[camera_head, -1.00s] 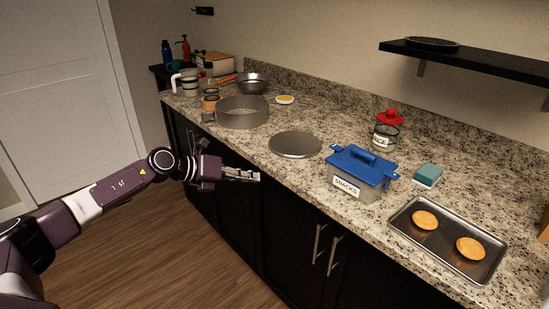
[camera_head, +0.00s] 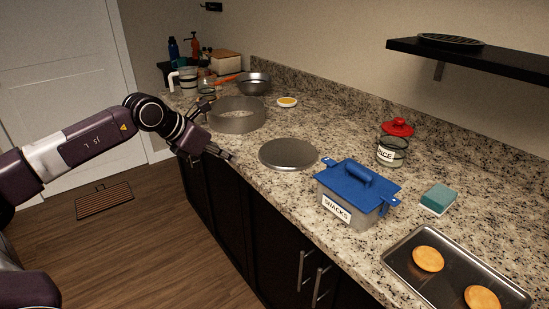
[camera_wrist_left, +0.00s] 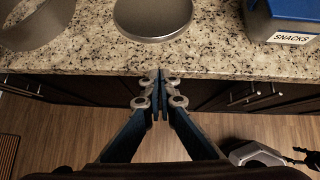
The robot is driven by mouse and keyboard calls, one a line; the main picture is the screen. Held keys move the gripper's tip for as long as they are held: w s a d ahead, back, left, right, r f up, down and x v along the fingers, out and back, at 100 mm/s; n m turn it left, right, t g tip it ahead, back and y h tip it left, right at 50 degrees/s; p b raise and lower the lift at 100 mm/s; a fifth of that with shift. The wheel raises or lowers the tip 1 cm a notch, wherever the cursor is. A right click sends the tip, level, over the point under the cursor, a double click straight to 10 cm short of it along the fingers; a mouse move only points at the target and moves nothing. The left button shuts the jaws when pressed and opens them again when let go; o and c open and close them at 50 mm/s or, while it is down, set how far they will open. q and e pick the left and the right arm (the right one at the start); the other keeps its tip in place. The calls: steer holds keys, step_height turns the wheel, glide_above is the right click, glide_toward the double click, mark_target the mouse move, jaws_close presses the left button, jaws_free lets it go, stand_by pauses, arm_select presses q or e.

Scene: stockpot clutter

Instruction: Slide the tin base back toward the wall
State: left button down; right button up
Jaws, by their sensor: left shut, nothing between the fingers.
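The tin base is a flat round grey metal disc (camera_head: 288,154) lying on the granite counter near its front edge. In the left wrist view the disc (camera_wrist_left: 153,18) is at the top centre, partly cut off by the frame. My left gripper (camera_head: 232,157) is shut and empty, just in front of the counter edge, left of the disc and apart from it. In the left wrist view its fingertips (camera_wrist_left: 160,76) meet below the disc, at the counter's front edge.
A tin ring (camera_head: 237,116) stands to the left of the disc. A blue-lidded snacks box (camera_head: 352,204) stands close on its right. The counter (camera_head: 300,120) behind the disc is clear up to the backsplash. A jar with a red lid (camera_head: 393,150), sponge (camera_head: 438,198) and baking tray (camera_head: 447,277) are farther right.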

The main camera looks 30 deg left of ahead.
arm_select(q)
steer(key=p, duration=0.2)
glide_toward(268, 166)
step_height(268, 166, down, 3)
steer(key=s, duration=0.1)
steer(key=w, duration=0.1)
steer(key=w+p, duration=0.1)
steer(key=w+d+f, duration=0.1)
steer(key=w, duration=0.1)
steer(key=shift+f, duration=0.1)
steer(key=shift+w+d+f+p, duration=0.15)
steer(key=shift+w+p, duration=0.15)
steer(key=shift+w, duration=0.35)
arm_select(e)
steer(key=r, duration=0.3)
steer(key=shift+s+a+r, duration=0.15)
steer(key=shift+s+r, duration=0.15)
steer(key=shift+s, duration=0.1)
steer(key=shift+s, duration=0.2)
